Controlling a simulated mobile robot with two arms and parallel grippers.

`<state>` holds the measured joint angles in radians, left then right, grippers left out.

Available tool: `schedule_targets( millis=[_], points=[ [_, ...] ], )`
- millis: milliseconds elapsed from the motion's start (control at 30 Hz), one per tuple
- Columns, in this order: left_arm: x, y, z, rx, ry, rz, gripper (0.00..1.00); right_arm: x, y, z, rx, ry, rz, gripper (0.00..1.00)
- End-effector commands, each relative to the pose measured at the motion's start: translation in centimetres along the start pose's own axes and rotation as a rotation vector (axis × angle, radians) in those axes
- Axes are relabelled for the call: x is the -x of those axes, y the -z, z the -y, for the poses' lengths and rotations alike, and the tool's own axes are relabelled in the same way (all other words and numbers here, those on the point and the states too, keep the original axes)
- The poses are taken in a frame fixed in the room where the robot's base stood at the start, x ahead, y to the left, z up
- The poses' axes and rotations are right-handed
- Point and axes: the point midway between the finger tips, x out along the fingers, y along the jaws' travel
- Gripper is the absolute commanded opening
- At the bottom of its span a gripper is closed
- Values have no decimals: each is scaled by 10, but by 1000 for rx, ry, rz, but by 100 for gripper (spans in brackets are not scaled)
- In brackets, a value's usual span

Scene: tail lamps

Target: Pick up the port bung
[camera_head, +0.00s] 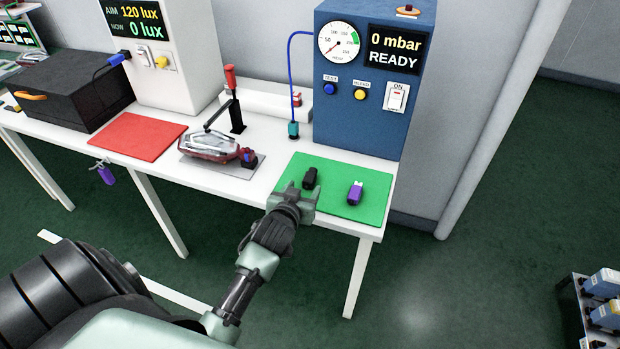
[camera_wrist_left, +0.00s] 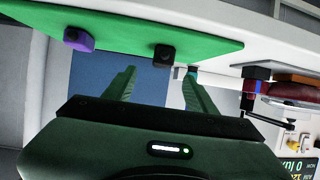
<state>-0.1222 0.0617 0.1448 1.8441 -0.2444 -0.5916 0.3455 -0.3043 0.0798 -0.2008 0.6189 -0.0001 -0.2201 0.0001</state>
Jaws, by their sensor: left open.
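Two small pieces lie on the green mat (camera_head: 329,203): a black block-like piece (camera_head: 310,178) and a purple piece with a pale end (camera_head: 355,192). I cannot tell for certain which is the port bung. My left gripper (camera_head: 301,190) is open and empty at the mat's front edge, just in front of the black piece. In the left wrist view, which is upside down, the black piece (camera_wrist_left: 164,54) lies beyond the spread fingers (camera_wrist_left: 158,92), apart from them, and the purple piece (camera_wrist_left: 78,39) is farther left. My right gripper is not in view.
Left of the mat, a red tail lamp (camera_head: 210,148) sits on a grey plate beside a red-handled clamp (camera_head: 232,100). A blue gauge cabinet (camera_head: 362,120) stands behind the mat with a hanging hose (camera_head: 291,70). A red mat (camera_head: 137,135) and black box (camera_head: 80,88) are farther left.

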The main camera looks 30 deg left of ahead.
Motion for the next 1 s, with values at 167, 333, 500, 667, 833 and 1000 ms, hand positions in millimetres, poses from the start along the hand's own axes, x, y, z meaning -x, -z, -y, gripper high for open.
schedule_targets(
  millis=[167,333,500,667,833,1000],
  points=[
    [-20,2,1,3,1,-9,56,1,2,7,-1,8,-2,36],
    [-36,-2,2,2,1,-7,56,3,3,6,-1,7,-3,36],
    [-60,-8,4,1,1,-8,56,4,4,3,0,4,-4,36],
    [-73,-9,3,2,0,-7,56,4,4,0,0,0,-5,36],
    [-74,-9,3,3,0,-8,56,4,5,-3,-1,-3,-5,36],
    [-74,-9,3,2,0,-7,31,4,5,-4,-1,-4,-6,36]
  ],
)
